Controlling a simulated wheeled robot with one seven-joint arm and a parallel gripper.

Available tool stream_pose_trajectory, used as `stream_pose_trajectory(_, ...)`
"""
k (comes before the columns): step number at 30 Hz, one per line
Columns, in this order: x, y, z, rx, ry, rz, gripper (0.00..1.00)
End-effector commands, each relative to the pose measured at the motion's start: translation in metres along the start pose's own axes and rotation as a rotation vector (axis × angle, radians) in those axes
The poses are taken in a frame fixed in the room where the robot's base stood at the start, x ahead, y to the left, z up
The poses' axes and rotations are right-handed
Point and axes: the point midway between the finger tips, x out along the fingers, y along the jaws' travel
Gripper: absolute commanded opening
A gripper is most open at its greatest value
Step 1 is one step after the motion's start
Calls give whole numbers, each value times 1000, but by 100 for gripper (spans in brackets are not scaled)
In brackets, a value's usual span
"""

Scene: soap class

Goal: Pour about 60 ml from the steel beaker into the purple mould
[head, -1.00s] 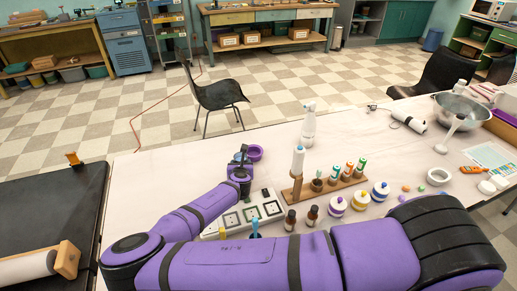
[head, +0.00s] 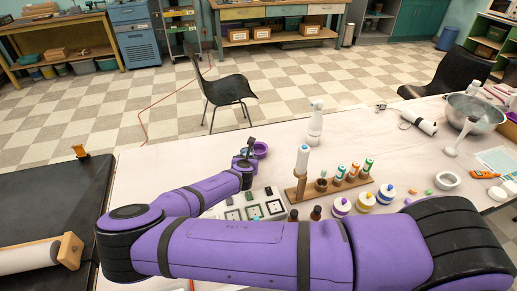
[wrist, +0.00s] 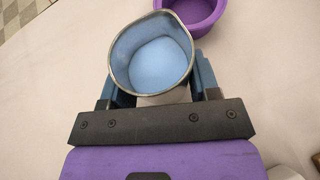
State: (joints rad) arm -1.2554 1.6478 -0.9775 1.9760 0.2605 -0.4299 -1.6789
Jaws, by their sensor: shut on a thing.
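My gripper (wrist: 160,92) is shut on the steel beaker (wrist: 124,46), one blue finger on each side of it. I look into the beaker's round mouth with its small lip; its inside and floor look pale blue, and I cannot tell the liquid's level. The purple mould (wrist: 188,14) lies just beyond the beaker, to the upper right in the wrist view, partly cut off by the frame; the part I see looks empty. In the head view my gripper (head: 246,158) is at the table's left half, with the mould (head: 261,150) just right of and behind it.
A white spray bottle (head: 315,128) and a wooden rack (head: 298,194) with small bottles stand to the right. A tray with dark squares (head: 232,214) lies nearer me. Lidded jars (head: 365,204) stand further right. The white table left of my gripper is clear.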

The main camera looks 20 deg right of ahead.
Motion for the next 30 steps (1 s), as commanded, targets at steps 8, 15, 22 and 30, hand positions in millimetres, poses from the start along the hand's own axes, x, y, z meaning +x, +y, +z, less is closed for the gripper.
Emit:
stream_pose_trajectory(8, 8, -5, 12, 74, 157, 25, 29)
stream_pose_trajectory(15, 14, -10, 27, 131, 299, 49, 29)
stream_pose_trajectory(22, 16, -14, 41, 172, 417, 66, 29)
stream_pose_trajectory(30, 18, -16, 50, 199, 490, 80, 29)
